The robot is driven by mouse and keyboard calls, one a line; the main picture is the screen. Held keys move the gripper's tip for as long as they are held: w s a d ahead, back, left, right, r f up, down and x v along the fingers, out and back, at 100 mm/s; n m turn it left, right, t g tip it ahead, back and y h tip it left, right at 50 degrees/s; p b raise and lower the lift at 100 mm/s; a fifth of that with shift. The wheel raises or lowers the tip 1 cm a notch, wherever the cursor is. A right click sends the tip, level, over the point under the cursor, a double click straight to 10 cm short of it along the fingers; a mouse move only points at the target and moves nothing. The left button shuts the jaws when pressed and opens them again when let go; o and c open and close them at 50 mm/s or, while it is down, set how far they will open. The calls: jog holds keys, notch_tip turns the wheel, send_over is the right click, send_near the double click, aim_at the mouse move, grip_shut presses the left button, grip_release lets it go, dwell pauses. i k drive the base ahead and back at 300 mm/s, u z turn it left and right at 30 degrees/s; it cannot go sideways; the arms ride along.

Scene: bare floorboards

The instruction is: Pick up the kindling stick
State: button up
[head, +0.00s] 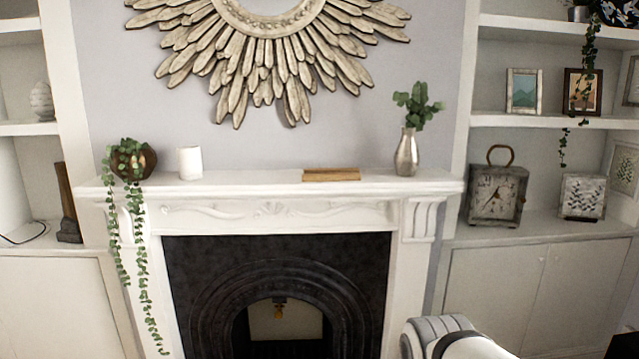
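A light-brown wooden piece (331,174), which looks like the kindling stick, lies flat on the white mantelpiece (245,187), right of its middle. It looks like one or two short lengths side by side; I cannot tell which. Part of my white and grey arm shows at the bottom right, below and to the right of the wood and apart from it. My gripper is not in view.
On the mantelpiece stand a trailing plant (133,160), a white candle (190,163) and a silver vase (406,152) with green leaves. A sunburst mirror frame (265,60) hangs above. The black fireplace (275,265) is below. A clock (497,194) stands on the right shelf.

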aim_at(347, 177)
jog(key=u, duration=0.25)
jog(key=i, duration=1.15)
jog(key=z, duration=0.3)
